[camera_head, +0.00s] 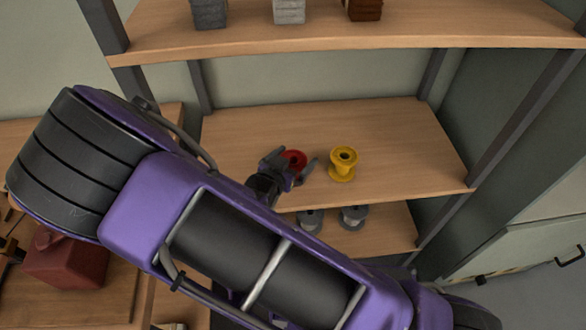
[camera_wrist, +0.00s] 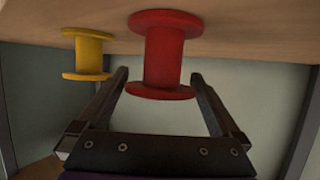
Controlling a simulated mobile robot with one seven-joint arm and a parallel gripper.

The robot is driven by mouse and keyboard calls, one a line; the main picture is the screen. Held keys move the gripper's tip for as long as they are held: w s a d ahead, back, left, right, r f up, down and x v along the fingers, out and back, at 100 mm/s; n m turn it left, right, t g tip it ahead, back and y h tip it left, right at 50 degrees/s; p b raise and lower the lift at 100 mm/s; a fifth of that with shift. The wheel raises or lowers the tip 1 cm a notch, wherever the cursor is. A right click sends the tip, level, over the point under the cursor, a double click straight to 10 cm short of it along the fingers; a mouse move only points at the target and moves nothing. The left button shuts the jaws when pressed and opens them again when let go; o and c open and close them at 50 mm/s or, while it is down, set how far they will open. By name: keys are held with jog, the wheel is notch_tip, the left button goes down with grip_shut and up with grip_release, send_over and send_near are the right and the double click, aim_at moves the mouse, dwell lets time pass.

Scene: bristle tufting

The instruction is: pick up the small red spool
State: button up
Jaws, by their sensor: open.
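The small red spool (camera_head: 294,160) stands on the middle wooden shelf, partly hidden by my gripper in the head view. In the wrist view the red spool (camera_wrist: 164,55) appears upside down, its flange near the shelf surface at the top of the picture. My gripper (camera_head: 295,162) is open, with one finger to each side of the red spool in the picture. In the wrist view my gripper (camera_wrist: 160,76) shows both fingers spread, with a gap on each side of the spool. I cannot tell how deep the spool sits between them.
A yellow spool (camera_head: 343,164) stands just right of the red one; it also shows in the wrist view (camera_wrist: 88,52), near one finger. Grey spools (camera_head: 354,217) stand on the shelf below. The middle shelf's right side is clear.

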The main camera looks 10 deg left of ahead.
jog(key=shift+x, duration=1.05)
jog(key=shift+c, duration=0.2)
jog(key=c, duration=1.1)
